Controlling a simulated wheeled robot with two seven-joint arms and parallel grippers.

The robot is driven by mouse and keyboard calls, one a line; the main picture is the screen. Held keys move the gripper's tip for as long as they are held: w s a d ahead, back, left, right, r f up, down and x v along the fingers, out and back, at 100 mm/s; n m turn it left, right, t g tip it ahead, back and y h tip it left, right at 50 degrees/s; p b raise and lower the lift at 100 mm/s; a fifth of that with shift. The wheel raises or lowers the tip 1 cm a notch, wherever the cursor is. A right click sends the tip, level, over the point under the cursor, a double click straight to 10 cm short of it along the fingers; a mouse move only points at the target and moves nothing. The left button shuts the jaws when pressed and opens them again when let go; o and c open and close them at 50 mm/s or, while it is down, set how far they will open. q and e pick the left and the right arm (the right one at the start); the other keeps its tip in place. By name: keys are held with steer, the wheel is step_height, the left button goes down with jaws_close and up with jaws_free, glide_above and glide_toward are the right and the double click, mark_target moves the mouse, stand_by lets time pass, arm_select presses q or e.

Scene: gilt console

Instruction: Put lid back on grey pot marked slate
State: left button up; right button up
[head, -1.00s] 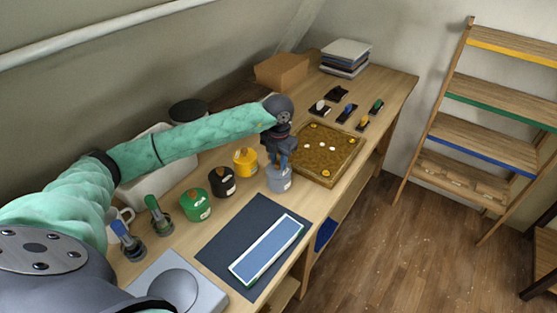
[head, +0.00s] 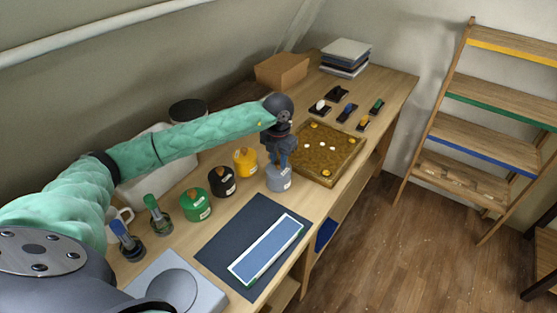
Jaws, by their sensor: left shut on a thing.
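The grey pot (head: 278,180) stands on the wooden table beside the yellow pot, with a white label on its front. My left gripper (head: 282,163) points straight down over this pot, its fingers at the pot's top. It is shut on the lid's knob, which the fingers mostly hide. The lid looks to be at the pot's mouth, but I cannot tell whether it is fully seated. My right gripper is not in view.
Yellow (head: 245,162), black (head: 222,182) and green (head: 196,205) lidded pots stand in a row to the left. A cork-coloured tray (head: 345,172) lies close on the right. A dark mat (head: 225,245) with a blue-and-white panel (head: 266,248) lies in front.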

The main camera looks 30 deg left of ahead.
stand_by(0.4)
arm_select(q)
steer(key=shift+b, duration=0.35)
stand_by(0.4)
steer(key=shift+f+b, duration=0.2)
steer(key=shift+b, duration=0.55)
stand_by(0.9)
stand_by(0.4)
steer(key=o, duration=1.5)
steer(key=shift+r, duration=0.1)
